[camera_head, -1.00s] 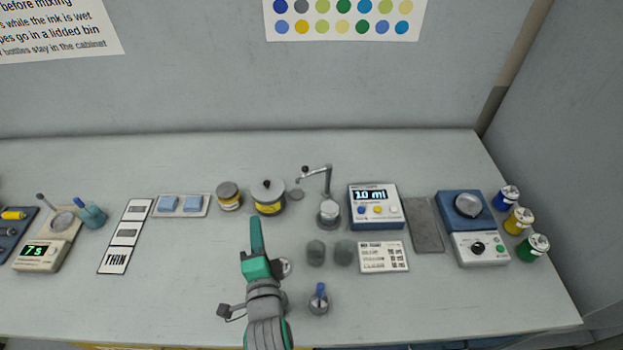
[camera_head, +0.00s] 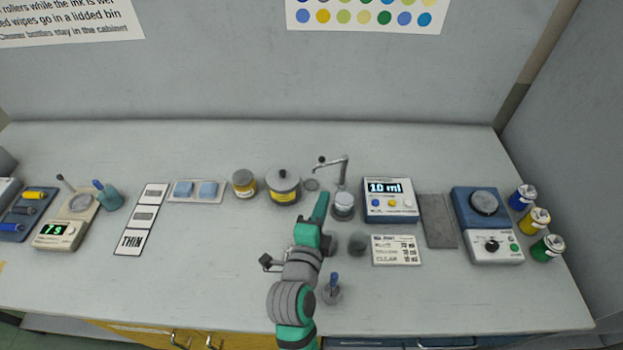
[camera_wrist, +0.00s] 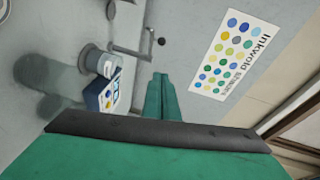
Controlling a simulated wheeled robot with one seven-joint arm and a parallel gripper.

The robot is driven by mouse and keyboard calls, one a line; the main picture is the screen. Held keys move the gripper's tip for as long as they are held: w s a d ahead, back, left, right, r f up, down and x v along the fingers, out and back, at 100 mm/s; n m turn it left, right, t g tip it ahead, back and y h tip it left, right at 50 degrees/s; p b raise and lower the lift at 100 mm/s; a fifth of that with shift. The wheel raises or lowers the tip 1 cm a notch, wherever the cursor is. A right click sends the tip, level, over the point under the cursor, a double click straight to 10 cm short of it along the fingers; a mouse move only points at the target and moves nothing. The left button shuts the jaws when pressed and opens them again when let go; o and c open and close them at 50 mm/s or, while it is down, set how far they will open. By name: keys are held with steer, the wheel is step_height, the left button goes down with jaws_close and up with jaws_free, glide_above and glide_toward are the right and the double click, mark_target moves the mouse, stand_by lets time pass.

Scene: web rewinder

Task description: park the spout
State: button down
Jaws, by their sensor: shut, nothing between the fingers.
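The spout (camera_head: 330,165) is a thin grey arm on a post, swung to the left, with a dark ball at its free end. It also shows in the wrist view (camera_wrist: 132,50), ball beyond my fingertips. A grey cup (camera_head: 343,206) stands in front of the post. The blue dispenser (camera_head: 390,203) with the display reading 10 ml is to the right. My gripper (camera_head: 322,196) is shut and empty, its green fingers pointing toward the back, just left of the cup and in front of the spout. In the wrist view my gripper (camera_wrist: 161,78) points past the spout, apart from it.
A lidded tin with a yellow label (camera_head: 283,188) stands left of my fingers, and a small round grey disc (camera_head: 311,185) lies between tin and post. A dark grey cylinder (camera_head: 358,243) and a pot with a blue-handled tool (camera_head: 332,292) stand near my arm.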

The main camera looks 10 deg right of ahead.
steer(key=w+a+x, duration=0.1)
steer(key=a+x, duration=0.1)
steer(key=x, duration=1)
steer(key=shift+w+f, duration=0.25)
steer(key=shift+w, duration=0.15)
steer(key=shift+a, duration=0.15)
steer(key=w, duration=0.1)
steer(key=w+a, duration=0.1)
steer(key=w, duration=0.1)
steer(key=shift+w+a, duration=0.2)
steer(key=shift+w, duration=0.1)
steer(key=shift+s, duration=0.1)
